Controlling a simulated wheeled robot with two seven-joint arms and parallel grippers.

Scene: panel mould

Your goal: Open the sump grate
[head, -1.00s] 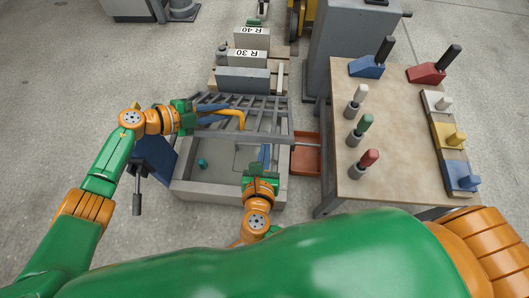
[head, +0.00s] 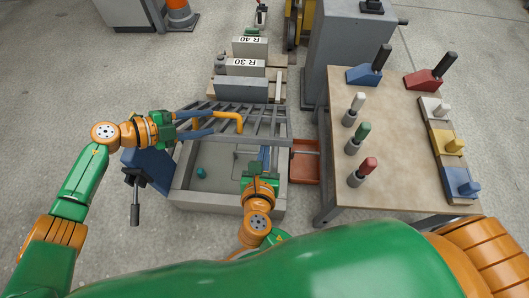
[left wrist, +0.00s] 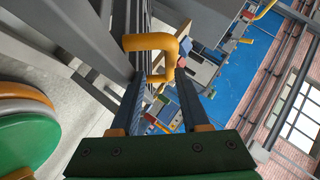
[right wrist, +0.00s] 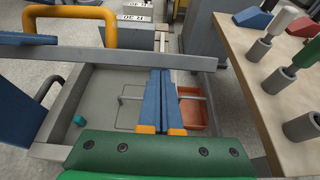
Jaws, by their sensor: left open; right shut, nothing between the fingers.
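The sump grate (head: 262,121) is a grey lattice, raised at a tilt over the open sump basin (head: 186,185). Its yellow handle (head: 238,121) also shows in the left wrist view (left wrist: 150,42). My left gripper (head: 212,122) is open, with the handle at or just beyond its fingertips and not clamped. My right gripper (head: 264,152) is shut and empty, over the basin. In the right wrist view its fingertips (right wrist: 160,72) end just below the grate's long edge bar (right wrist: 90,62); I cannot tell whether they touch it.
A small teal piece (head: 201,172) lies on the basin floor. A red-orange tray (head: 304,172) sits between the basin and the wooden-topped table (head: 400,150). A blue box (head: 150,168) stands left of the basin. Grey blocks (head: 241,88) stand behind the grate.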

